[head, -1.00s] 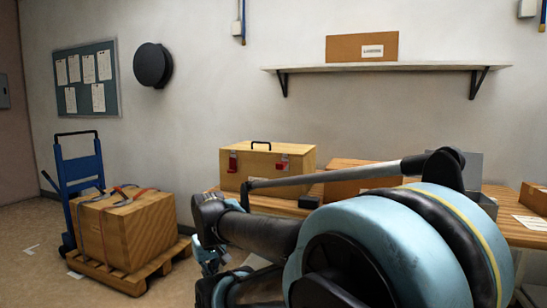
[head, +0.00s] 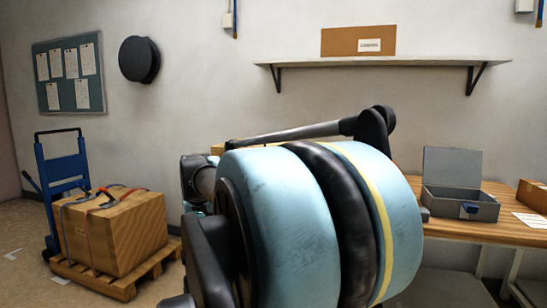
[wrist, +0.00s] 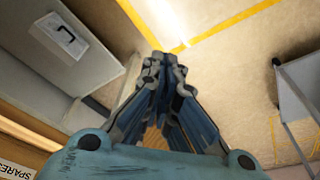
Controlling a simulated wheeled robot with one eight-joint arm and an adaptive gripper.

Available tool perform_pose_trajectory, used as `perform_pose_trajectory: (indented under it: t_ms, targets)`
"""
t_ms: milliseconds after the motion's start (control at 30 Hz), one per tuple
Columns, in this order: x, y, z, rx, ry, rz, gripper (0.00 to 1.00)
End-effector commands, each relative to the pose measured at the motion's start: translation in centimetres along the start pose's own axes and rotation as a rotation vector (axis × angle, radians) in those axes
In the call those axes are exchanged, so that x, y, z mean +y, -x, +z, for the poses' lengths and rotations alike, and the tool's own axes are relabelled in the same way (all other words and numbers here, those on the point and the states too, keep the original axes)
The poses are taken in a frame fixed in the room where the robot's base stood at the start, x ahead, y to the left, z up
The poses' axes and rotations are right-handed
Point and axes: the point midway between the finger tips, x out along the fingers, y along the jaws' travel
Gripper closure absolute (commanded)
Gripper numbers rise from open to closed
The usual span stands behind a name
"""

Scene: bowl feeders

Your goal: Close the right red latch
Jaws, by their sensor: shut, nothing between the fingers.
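The red latches are not visible in either view now. In the head view my large blue-and-black arm joint covers the place of the wooden toolbox that bears them; a thin strip of wood shows above my arm, and I cannot tell if it is that box. In the wrist view my gripper (wrist: 163,65) is shut and empty, its fingers together. It points over bare floor, with no latch near it. The gripper does not show in the head view.
A cardboard box (head: 536,197) is at far right. A strapped crate (head: 112,235) sits on a pallet at left. Floor (wrist: 225,75) lies below the gripper.

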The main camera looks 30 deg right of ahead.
Motion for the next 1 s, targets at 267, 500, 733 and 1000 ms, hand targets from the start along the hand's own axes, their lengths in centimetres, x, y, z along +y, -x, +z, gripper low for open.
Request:
perform_pose_trajectory:
  t_ms: [267,500,733,1000]
  targets:
    - [6.5,9.8,-11.0,0.015,-0.218,0.047,1.00]
    - [14.5,16.9,-18.8,0.027,-0.399,0.088,1.00]
    - [23.9,22.8,-24.2,0.039,-0.567,0.127,1.00]
    - [32.3,26.9,-26.8,0.048,-0.701,0.160,1.00]
